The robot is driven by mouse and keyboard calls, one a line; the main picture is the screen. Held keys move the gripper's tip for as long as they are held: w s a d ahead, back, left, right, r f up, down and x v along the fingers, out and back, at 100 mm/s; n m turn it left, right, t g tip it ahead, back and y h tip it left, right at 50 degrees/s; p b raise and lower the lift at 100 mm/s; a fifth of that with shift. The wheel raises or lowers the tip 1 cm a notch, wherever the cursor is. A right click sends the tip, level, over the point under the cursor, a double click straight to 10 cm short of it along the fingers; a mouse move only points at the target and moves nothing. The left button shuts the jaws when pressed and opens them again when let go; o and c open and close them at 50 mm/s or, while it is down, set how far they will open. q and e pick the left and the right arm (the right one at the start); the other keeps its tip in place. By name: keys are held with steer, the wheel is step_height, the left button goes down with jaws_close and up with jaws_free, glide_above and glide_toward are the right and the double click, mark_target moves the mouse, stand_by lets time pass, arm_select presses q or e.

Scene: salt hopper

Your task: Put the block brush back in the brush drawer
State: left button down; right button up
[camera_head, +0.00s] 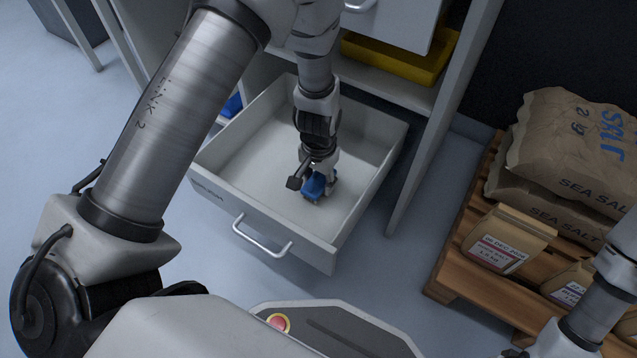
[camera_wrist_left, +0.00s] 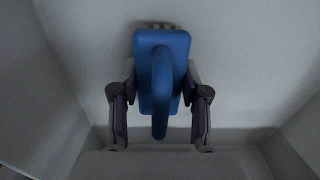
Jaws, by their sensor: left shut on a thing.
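The blue block brush (camera_head: 313,188) is inside the open brush drawer (camera_head: 292,243), near the middle of its floor. My left gripper (camera_head: 318,180) reaches down into the drawer from above and is shut on the brush. In the left wrist view the brush (camera_wrist_left: 162,72) shows its blue back and raised handle, with a finger of my left gripper (camera_wrist_left: 158,108) on each side. Whether the bristles touch the drawer floor is hard to tell. My right arm shows at the lower right edge, but its fingertips are not clearly visible.
The drawer's front has a metal handle (camera_head: 262,240). A yellow tray (camera_head: 400,58) sits on a shelf behind. Another blue thing (camera_head: 231,105) shows left of the drawer. A wooden pallet (camera_head: 452,262) at right holds salt sacks (camera_head: 570,150) and small paper bags (camera_head: 507,238).

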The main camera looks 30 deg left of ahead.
arm_select(q)
steer(key=c, duration=0.6)
jaws_free()
step_height(320, 180, up, 12)
steer(key=p, duration=0.7)
steer(key=shift+f, duration=0.25)
steer(key=shift+r, duration=0.4)
